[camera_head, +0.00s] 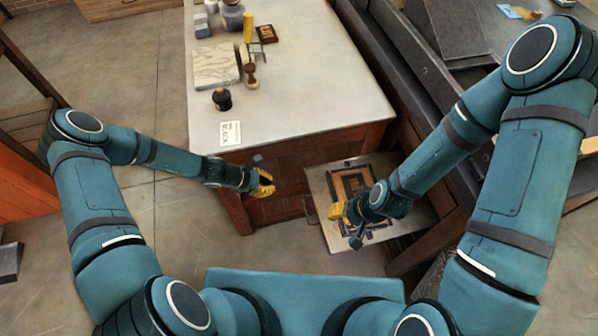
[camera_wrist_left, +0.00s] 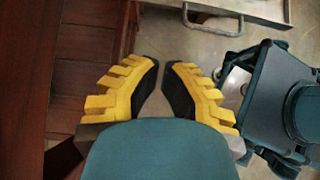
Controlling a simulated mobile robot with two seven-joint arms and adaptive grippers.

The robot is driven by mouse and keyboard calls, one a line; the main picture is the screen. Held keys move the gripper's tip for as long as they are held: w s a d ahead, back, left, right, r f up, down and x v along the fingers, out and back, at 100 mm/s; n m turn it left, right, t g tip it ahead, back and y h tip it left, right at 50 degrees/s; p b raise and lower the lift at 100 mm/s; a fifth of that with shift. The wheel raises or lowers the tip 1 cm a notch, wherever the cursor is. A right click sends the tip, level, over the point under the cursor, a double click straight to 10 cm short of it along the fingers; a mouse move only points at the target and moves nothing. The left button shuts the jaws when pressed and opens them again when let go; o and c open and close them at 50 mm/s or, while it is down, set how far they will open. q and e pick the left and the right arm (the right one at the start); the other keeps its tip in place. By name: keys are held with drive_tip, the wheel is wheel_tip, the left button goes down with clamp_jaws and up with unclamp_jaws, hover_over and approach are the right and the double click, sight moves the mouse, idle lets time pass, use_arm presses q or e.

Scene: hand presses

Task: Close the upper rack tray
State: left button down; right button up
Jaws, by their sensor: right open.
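The upper rack tray (camera_head: 318,182) is a flat grey metal tray that sticks out from under the right part of the table. A wooden frame with dark parts (camera_head: 352,183) lies on it. The tray's front edge and a metal handle (camera_wrist_left: 213,31) show at the top of the left wrist view. My left gripper (camera_head: 266,183) is left of the tray, in front of the wooden rack, apart from the tray; its fingers (camera_wrist_left: 161,68) nearly meet at the tips with nothing between them. My right gripper (camera_head: 337,210) appears above the tray's front left part, open; contact is unclear.
The white-topped table (camera_head: 300,100) stands ahead, with a black-knobbed tool (camera_head: 222,99), a patterned slab (camera_head: 216,65) and a small sign (camera_head: 230,133) on it. Dark machinery (camera_head: 450,30) borders the right. Open floor (camera_head: 170,200) lies to the left of the table.

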use_arm(q)
drive_tip(key=d+r+b+x, duration=0.2)
drive_tip(key=x, duration=1)
drive_tip(key=shift+w+d+f, duration=0.25)
drive_tip(key=shift+w, duration=0.1)
